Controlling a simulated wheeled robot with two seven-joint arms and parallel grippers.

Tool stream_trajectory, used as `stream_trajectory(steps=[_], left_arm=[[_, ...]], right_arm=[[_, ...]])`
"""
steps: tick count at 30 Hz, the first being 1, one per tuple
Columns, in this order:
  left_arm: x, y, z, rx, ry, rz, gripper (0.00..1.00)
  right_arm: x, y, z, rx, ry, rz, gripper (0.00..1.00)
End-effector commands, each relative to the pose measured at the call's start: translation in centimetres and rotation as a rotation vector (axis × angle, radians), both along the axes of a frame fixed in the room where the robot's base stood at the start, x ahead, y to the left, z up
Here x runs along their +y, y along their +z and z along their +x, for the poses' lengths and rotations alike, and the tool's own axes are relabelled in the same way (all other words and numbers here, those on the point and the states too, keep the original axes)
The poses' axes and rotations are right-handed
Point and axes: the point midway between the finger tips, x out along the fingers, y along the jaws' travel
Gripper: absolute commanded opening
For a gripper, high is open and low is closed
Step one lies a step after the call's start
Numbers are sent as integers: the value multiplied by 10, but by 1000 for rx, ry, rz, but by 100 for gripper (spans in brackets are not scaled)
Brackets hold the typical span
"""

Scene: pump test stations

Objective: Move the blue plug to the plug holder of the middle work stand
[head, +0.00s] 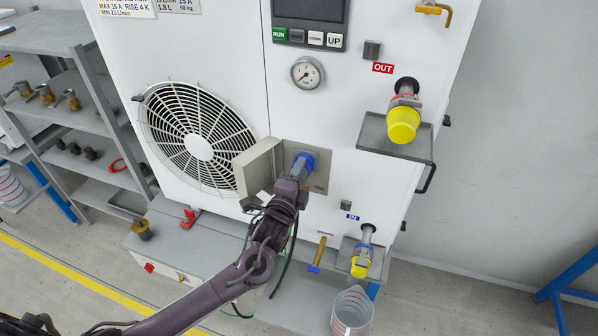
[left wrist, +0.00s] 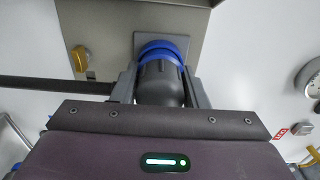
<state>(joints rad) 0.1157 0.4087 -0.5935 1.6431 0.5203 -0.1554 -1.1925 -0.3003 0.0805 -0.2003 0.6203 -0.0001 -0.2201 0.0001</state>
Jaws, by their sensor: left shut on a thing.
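The blue plug (head: 302,162) has a dark grey body and a bright blue ring. It is at the grey socket plate (head: 320,174) on the front of the white machine, beside an open grey cover (head: 258,167). In the left wrist view the plug (left wrist: 160,83) points at the square plate; I cannot tell how deep it sits. My left gripper (head: 298,176) is shut on the plug's grey body, one finger on each side (left wrist: 161,92). I cannot make out a plug holder for certain. My right gripper is in neither view.
A yellow-capped coupling (head: 403,123) stands above a grey tray at OUT, another (head: 362,262) at IN. A fan grille (head: 190,140) and grey shelves (head: 92,120) are left. Floor at right is mostly clear.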

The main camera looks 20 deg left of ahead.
Motion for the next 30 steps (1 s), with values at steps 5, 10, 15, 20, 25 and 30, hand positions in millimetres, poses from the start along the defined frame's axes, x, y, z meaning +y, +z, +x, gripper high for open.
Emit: stream_trajectory(steps=[5, 10, 15, 20, 25, 30], left_arm=[[0, 1, 0, -2, 0, 0, 3], [0, 2, -4, -2, -1, 0, 3], [0, 2, -11, -1, -1, 0, 3], [1, 2, -18, -1, 0, 0, 3], [1, 2, -24, -1, 0, 0, 3], [1, 2, -31, -1, -1, 0, 3]], right_arm=[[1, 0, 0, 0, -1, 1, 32], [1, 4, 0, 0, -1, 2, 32], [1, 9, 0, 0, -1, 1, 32], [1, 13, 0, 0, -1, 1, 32], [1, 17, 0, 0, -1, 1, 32], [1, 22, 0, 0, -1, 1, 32]])
